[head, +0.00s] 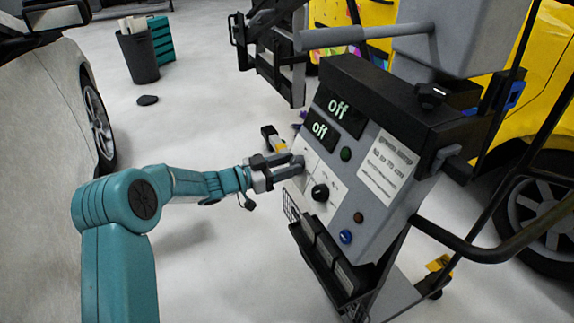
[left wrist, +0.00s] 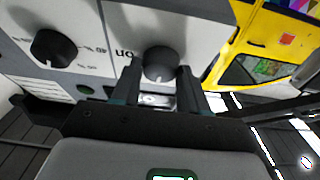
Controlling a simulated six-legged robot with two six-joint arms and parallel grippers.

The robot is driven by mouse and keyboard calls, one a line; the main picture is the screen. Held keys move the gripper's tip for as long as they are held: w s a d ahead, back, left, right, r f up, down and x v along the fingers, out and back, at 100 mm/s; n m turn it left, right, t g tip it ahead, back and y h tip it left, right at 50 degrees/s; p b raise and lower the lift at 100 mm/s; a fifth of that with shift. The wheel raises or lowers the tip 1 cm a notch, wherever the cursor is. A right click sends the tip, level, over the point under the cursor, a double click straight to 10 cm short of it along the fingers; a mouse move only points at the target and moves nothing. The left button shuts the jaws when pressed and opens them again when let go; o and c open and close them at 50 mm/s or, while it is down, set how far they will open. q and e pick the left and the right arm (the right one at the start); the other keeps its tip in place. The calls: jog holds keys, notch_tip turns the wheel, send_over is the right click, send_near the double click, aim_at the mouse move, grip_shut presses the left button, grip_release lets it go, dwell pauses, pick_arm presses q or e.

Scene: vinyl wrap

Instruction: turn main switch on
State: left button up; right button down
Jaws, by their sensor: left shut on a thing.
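The grey control box (head: 385,215) of a wheeled cart stands tilted right of centre in the head view. Its two displays (head: 338,106) both read "off". My left gripper (head: 296,165) reaches the panel's left edge. In the left wrist view, a dark round knob (left wrist: 160,62) with a white mark sits between the two fingers, which are shut on it; "on" is lettered beside it. In the head view the gripper mostly hides this knob. A second black knob (head: 320,192) is lower on the panel and also shows in the left wrist view (left wrist: 53,47). My right gripper is not in view.
A green button (head: 346,154), a red button (head: 358,217) and a blue knob (head: 345,237) are on the panel. A silver car (head: 40,130) stands left, a yellow car (head: 545,110) right. The floor between the silver car and cart is mostly clear.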

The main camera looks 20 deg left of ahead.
pick_arm(q)
jog(key=m, duration=0.2)
jog(key=m+g+h, duration=0.1)
jog(key=m, duration=0.2)
jog(key=shift+w+a+g, duration=0.1)
jog(key=shift+a+g, duration=0.05)
jog(key=shift+g, duration=0.15)
jog(key=m+g, duration=0.1)
jog(key=m, duration=0.1)
jog(key=m+g+h, duration=0.1)
jog(key=m, duration=0.2)
jog(key=shift+w+a+r, duration=0.1)
jog(key=shift+r, duration=0.05)
jog(key=m+g+p, duration=0.1)
jog(key=m+g, duration=0.1)
jog(key=m, duration=0.3)
jog(key=shift+w+r+m, duration=0.1)
jog(key=shift+r+m, duration=0.05)
jog(key=shift+m, duration=0.25)
jog(key=m+g+p, duration=0.1)
jog(key=m, duration=0.1)
jog(key=m+y+p, duration=0.1)
jog(key=m, duration=0.1)
jog(key=shift+m+g, duration=0.4)
jog(key=o, duration=1)
jog(key=shift+o, duration=0.2)
jog(key=shift+r, duration=0.1)
